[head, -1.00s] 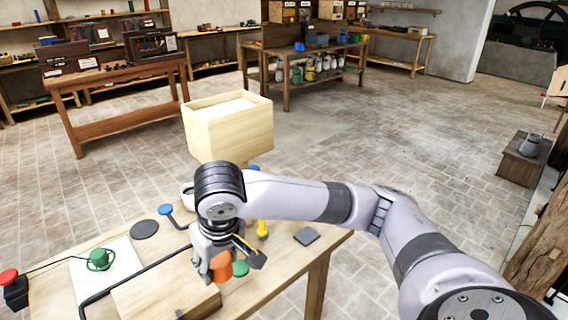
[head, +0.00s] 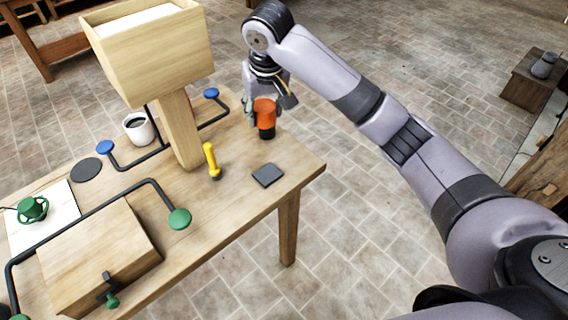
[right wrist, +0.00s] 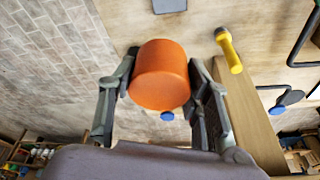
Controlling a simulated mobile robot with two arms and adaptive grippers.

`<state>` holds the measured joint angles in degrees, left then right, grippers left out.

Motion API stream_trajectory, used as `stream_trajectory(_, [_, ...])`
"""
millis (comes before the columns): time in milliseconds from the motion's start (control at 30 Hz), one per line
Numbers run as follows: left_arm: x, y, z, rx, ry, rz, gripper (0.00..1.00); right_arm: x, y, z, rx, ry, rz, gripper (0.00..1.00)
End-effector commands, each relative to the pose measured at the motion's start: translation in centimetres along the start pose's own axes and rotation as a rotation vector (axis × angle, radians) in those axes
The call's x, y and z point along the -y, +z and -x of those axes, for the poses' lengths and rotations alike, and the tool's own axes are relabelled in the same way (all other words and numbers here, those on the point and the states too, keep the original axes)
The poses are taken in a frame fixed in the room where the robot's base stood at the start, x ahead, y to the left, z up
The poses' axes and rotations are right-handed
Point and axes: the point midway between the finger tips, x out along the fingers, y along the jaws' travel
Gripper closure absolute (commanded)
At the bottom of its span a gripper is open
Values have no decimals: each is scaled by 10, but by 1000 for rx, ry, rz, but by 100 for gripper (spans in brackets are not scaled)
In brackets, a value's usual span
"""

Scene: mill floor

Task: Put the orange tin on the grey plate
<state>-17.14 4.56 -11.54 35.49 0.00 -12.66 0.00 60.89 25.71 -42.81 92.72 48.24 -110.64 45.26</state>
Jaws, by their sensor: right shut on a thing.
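The orange tin (head: 265,107) is between the fingers of my right gripper (head: 263,112), near the table's far right edge. A dark patch shows just under it; I cannot tell how high it is held. In the right wrist view the tin (right wrist: 160,76) sits between the two fingers of the right gripper (right wrist: 160,92), which are shut on it. The square grey plate (head: 268,175) lies bare on the table near its right corner, nearer to me than the tin. It also shows at the top of the right wrist view (right wrist: 169,5). My left gripper is not in view.
A yellow-handled tool (head: 212,161) stands left of the plate. A wooden hopper on a post (head: 160,60), black rods with blue (head: 105,147) and green (head: 179,219) knobs, a white mug (head: 138,128), a round dark disc (head: 86,169) and a wooden box (head: 95,255) occupy the left.

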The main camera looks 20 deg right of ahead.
Motion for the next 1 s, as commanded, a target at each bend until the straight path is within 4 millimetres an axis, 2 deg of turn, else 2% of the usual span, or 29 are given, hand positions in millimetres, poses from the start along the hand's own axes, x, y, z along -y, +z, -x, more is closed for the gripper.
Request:
stream_trajectory(200, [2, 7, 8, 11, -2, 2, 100, -2, 17, -52, 8, 4, 0, 86])
stream_trajectory(500, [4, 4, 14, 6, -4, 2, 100, -1, 36, -123, 5, 2, 0, 86])
stream_trajectory(767, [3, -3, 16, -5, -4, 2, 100, -1, 43, -149, 3, 2, 0, 86])
stream_trajectory(1000, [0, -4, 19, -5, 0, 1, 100, -1, 52, -180, 3, 2, 1, 86])
